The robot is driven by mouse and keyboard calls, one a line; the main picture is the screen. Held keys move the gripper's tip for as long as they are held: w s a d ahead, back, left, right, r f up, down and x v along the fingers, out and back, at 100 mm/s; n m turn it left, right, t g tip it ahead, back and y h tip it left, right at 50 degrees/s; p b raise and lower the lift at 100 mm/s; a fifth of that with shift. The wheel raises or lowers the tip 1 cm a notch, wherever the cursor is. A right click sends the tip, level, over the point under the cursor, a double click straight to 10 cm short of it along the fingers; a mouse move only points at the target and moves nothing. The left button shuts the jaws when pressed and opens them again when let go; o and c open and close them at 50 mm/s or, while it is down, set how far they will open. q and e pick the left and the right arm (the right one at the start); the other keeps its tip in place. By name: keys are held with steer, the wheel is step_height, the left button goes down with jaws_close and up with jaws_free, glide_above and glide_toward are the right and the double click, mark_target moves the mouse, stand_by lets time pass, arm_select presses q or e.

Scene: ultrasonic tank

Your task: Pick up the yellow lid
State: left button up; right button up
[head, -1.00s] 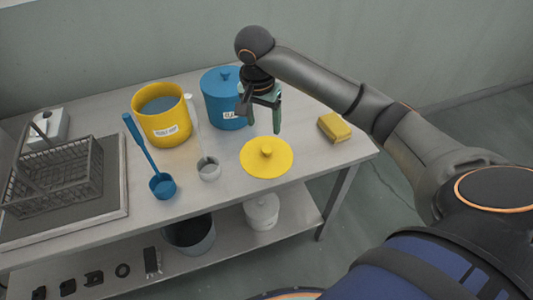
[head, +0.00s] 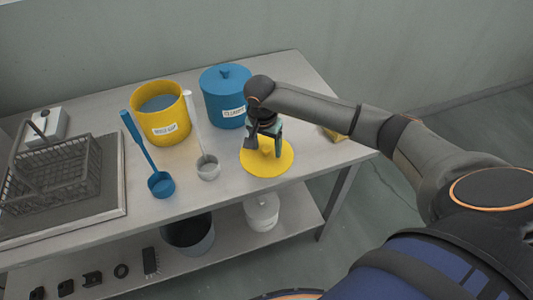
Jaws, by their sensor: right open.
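The yellow lid (head: 266,168) is a round disc with a central knob, lying flat on the metal table near its front right edge. My right gripper (head: 264,153) points down over the lid, with its fingers open on either side of the knob. The fingers partly hide the knob, and I cannot tell whether they touch it. My left gripper is not in view.
A yellow pot (head: 163,122) stands open, and a blue pot (head: 223,105) has its blue lid on. A blue ladle (head: 160,184) and a white ladle (head: 207,168) are left of the lid. A yellow sponge (head: 333,135) lies right, partly behind my arm. A wire basket (head: 50,180) is far left.

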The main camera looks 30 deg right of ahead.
steer(key=shift+c, duration=0.2)
jaws_close()
stand_by(0.3)
